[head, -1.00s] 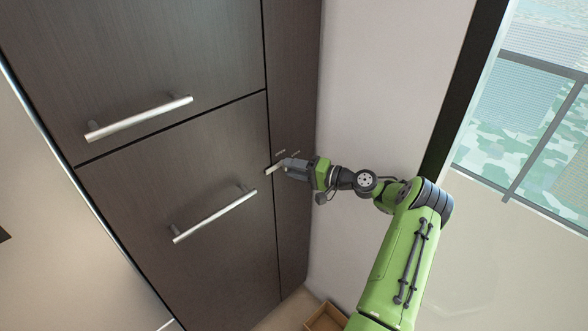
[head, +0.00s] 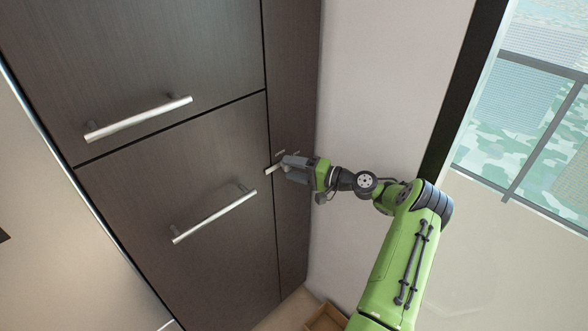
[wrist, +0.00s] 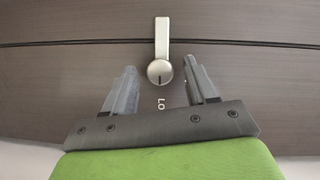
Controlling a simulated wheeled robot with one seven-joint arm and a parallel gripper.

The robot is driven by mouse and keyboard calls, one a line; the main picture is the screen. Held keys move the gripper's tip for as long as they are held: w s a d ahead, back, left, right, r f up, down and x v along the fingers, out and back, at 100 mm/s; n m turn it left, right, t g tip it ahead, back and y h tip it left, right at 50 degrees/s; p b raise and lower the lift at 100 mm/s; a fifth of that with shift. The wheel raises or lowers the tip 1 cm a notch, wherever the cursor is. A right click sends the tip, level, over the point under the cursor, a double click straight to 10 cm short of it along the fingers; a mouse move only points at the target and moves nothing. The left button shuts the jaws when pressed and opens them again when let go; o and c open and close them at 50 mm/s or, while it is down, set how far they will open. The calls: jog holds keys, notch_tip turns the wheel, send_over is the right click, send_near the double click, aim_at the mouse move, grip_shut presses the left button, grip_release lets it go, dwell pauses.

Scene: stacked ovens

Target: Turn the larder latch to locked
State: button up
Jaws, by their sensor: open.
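The larder latch (wrist: 161,60) is a silver metal piece with a round knob and a flat bar. In the wrist view its bar points up, across the dark seam between two panels, and a dark line marks the knob. Letters reading "LO" show below the knob; the rest is hidden by my gripper. In the head view the latch (head: 271,170) is a small light bar at the seam beside my gripper. My gripper (wrist: 161,80) is open, with one finger on each side of the knob. I see gaps between the fingers and the knob. The gripper also shows in the head view (head: 283,166).
The dark larder door (head: 170,190) has a long bar handle (head: 214,216) left of the latch. Another handle (head: 138,118) is above. A pale wall (head: 370,90) stands right of the cabinet. An open wooden box (head: 325,318) is on the floor.

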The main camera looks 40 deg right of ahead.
jog(key=shift+d, duration=0.1)
jog(key=f+v, duration=0.1)
jog(key=v, duration=1)
jog(key=shift+s+d+r+b, duration=0.2)
jog(key=shift+s+r+b, duration=0.2)
jog(key=shift+r, duration=0.1)
